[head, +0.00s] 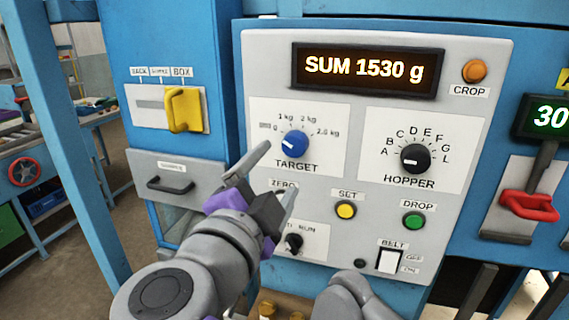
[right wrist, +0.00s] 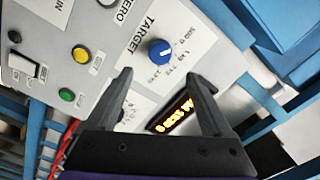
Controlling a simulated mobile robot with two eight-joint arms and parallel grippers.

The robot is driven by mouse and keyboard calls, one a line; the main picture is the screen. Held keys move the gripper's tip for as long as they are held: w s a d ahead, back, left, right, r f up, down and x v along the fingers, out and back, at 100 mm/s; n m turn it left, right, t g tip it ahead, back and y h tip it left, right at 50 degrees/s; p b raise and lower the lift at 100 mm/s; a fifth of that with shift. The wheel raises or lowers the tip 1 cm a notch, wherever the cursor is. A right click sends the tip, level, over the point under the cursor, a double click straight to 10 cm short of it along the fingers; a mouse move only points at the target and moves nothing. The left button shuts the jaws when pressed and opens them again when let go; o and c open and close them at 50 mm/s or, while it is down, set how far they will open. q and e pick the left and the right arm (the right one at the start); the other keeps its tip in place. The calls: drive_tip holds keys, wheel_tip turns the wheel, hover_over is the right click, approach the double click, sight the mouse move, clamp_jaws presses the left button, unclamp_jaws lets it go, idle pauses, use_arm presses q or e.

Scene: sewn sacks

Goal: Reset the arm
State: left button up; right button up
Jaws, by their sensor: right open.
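My right gripper (head: 278,172) is in front of the left part of the grey control panel (head: 375,195), just below the blue TARGET knob (head: 295,144). Its dark fingers are spread apart with nothing between them. In the right wrist view the open fingers (right wrist: 162,80) point toward the panel, and the blue knob (right wrist: 161,51) lies beyond the gap between them. I cannot tell the exact distance to the panel. The gripper hides part of the ZERO area. My left gripper is not in view.
The display (head: 367,69) reads SUM 1530 g. The black HOPPER knob (head: 415,158), yellow SET button (head: 346,210), green DROP button (head: 414,221) and white BELT switch (head: 390,261) are on the panel. A yellow slider (head: 184,110) is left; a red-handled lever (head: 529,206) is right.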

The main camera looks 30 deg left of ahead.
drive_tip(key=shift+v, duration=0.95)
drive_tip(key=shift+w, duration=0.1)
drive_tip(key=w+d+f+n+y, duration=0.5)
drive_tip(key=w+f+n, duration=0.1)
drive_tip(key=w, duration=0.2)
drive_tip(key=d+f+n+g, duration=0.2)
drive_tip(key=d+f, duration=0.2)
drive_tip(key=f, duration=0.3)
drive_tip(key=d+f+n+g, duration=0.2)
drive_tip(key=d+f+n, duration=0.1)
drive_tip(key=d+f, duration=0.3)
drive_tip(key=s+d+f+g+h, duration=0.3)
drive_tip(key=d+f, duration=0.6)
drive_tip(key=f, duration=0.2)
drive_tip(key=s+d+f+g+h, duration=0.3)
drive_tip(key=d+f, duration=0.6)
drive_tip(key=f, duration=0.3)
drive_tip(key=shift+s+d+m+h, duration=0.2)
drive_tip(key=shift+s+m+h, duration=0.2)
drive_tip(key=shift+s+h, duration=0.35)
drive_tip(key=s+d+f, duration=0.1)
drive_tip(key=d, duration=0.1)
drive_tip(key=s+d+f+g+h, duration=0.1)
drive_tip(key=s+d+f, duration=0.1)
drive_tip(key=s+d+f+m+g+h, duration=0.1)
drive_tip(key=s+d, duration=0.1)
drive_tip(key=shift+f, duration=0.3)
drive_tip(key=shift+c, duration=0.3)
